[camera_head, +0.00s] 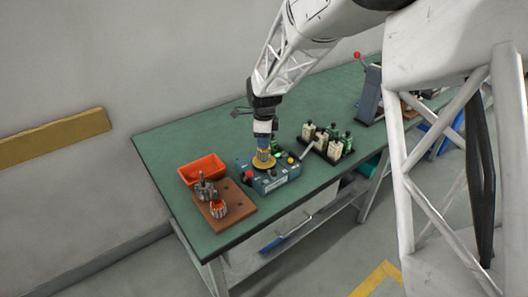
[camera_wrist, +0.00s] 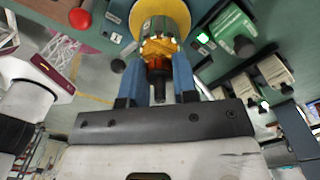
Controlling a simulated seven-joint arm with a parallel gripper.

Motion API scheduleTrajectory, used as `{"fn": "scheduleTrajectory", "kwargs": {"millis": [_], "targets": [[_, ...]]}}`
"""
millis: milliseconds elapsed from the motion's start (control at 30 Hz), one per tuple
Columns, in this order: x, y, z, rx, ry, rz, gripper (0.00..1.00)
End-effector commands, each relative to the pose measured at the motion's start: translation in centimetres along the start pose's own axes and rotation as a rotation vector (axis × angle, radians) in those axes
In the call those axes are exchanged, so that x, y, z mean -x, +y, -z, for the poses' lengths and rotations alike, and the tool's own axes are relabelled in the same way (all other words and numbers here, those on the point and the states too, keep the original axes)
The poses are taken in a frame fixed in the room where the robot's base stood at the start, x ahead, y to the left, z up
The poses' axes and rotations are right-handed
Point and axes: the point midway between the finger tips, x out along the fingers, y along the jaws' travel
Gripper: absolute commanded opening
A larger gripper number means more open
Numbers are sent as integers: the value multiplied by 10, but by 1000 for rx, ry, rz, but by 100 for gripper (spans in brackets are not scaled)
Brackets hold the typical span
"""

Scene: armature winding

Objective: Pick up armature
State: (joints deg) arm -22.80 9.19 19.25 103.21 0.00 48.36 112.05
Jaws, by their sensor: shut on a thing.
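My gripper (camera_wrist: 156,82) points down over the teal control box (camera_head: 280,180) on the green bench; in the head view, my gripper (camera_head: 263,144) is just above the box's left part. In the wrist view, its two blue fingers are shut on the armature (camera_wrist: 158,62), which has a copper-orange winding and a dark shaft end. The armature's far end meets a round yellow piece (camera_wrist: 168,14) on the box. I cannot tell whether the armature is seated in it or clear of it. In the head view, the fingers mostly hide the armature.
An orange bin (camera_head: 203,168) stands left of the box. In front of it, a brown board (camera_head: 236,207) carries grey metal parts (camera_head: 205,190). A dark tray (camera_head: 326,147) of green and cream bottles is right of the box. A red-knobbed lever press (camera_head: 370,95) stands further right. The bench's back left is clear.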

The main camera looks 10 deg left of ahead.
Motion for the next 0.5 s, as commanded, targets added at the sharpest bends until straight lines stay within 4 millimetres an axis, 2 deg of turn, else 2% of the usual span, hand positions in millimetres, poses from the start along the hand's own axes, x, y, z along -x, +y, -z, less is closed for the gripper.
{"fn": "scheduleTrajectory", "kwargs": {"millis": [33,67,500], "targets": [[0,0,0,0,0,0,5],[0,0,0,0,0,0,0],[1,0,0,0,0,1,0]]}}
